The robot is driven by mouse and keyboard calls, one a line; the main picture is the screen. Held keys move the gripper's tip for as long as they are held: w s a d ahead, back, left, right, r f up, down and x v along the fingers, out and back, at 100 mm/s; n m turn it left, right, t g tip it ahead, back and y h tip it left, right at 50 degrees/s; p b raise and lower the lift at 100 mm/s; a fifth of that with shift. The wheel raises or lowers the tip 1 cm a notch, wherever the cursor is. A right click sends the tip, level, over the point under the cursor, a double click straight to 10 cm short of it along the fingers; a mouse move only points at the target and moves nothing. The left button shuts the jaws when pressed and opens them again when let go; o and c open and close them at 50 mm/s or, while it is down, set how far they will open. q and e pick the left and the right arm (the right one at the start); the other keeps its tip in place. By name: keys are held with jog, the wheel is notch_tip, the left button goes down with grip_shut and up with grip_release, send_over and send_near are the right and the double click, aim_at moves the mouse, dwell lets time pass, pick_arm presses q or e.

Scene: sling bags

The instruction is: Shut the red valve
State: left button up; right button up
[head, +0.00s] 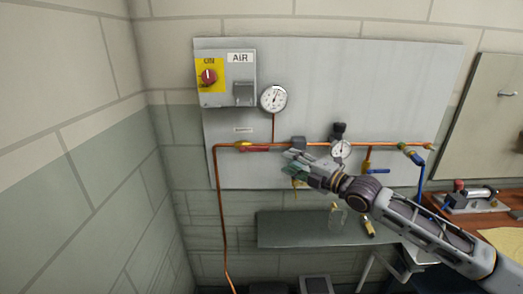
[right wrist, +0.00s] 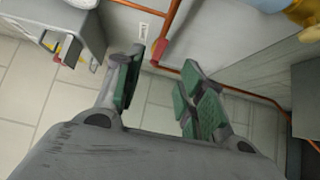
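The red valve's handle (head: 255,149) lies along the copper pipe, just right of its yellow body (head: 242,145). In the right wrist view the red handle (right wrist: 159,51) shows beyond the gap between the fingers. My right gripper (head: 291,163) is in front of the panel, to the right of and a little below the handle, apart from it. Its two green-padded fingers (right wrist: 162,64) are spread and nothing is between them. My left gripper is in neither view.
The grey panel (head: 330,80) carries a switch box (head: 215,95), a round gauge (head: 273,98) and a smaller gauge (head: 341,149). A blue-handled valve (head: 378,171) is right of my gripper. A grey shelf (head: 280,232) is below. Floor space at left looks clear.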

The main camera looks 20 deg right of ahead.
jog(key=p, duration=0.1)
send_near(263, 150)
jog(key=shift+x, duration=1.55)
jog(key=shift+w+a+r, duration=0.2)
jog(key=shift+w+a, duration=0.1)
jog(key=shift+w, duration=0.25)
jog(key=shift+w+a+p, duration=0.3)
jog(key=shift+w+p, duration=0.05)
jog(key=shift+w, duration=0.2)
jog(key=shift+x, duration=1.25)
jog(key=shift+w+a+p, duration=0.25)
jog(key=shift+w+p, duration=0.1)
jog(key=shift+w, duration=0.15)
jog(key=shift+w+a+f, duration=0.1)
jog(key=shift+w+a, duration=0.15)
jog(key=shift+w, duration=0.15)
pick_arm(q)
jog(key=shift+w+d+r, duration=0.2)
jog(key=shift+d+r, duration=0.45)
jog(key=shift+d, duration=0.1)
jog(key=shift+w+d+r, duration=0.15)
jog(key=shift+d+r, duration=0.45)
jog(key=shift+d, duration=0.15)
pick_arm(e)
jog(key=shift+w+a, duration=0.1)
jog(key=shift+w, duration=0.15)
